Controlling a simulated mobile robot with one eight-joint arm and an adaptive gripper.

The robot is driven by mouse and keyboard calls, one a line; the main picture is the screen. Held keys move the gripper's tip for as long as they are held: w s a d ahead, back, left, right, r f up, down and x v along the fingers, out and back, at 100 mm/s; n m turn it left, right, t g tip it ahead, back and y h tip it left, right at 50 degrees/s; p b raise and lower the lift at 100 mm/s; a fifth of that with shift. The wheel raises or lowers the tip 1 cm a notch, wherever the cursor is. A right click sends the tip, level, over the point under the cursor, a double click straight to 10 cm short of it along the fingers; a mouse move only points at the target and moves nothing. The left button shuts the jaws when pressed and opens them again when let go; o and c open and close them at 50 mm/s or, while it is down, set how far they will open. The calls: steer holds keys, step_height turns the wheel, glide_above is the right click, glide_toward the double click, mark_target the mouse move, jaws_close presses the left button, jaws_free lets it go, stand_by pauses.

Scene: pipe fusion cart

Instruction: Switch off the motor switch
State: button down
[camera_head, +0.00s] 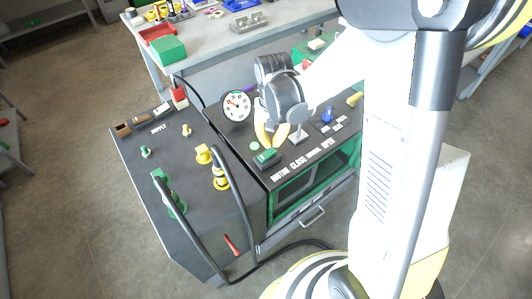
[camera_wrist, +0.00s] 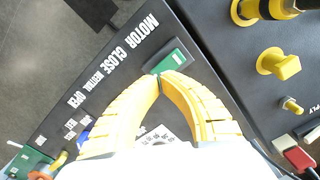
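The motor switch is a green rocker block (camera_head: 266,156) on the black cart panel, by the white word MOTOR. In the wrist view it (camera_wrist: 173,60) lies just beyond my fingertips, its near end partly covered by them. My gripper (camera_head: 271,146) has two yellow curved fingers pointing down at the panel. In the wrist view my gripper (camera_wrist: 160,77) has its fingertips drawn together, with nothing seen held between them. The tips are at or just above the switch's near end; I cannot tell whether they touch it.
A round gauge (camera_head: 236,106) stands behind the switch. A blue knob (camera_head: 328,115) is to its right. A yellow knob (camera_head: 204,154), hose fittings and black hoses are on the left panel. A workbench (camera_head: 225,40) stands behind the cart.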

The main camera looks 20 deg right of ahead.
mark_target(271, 150)
steer(key=shift+f+b, duration=1.5)
steer(key=shift+f, duration=0.3)
stand_by(0.6)
steer(key=shift+r+p, duration=2.6)
steer(key=shift+r, duration=0.95)
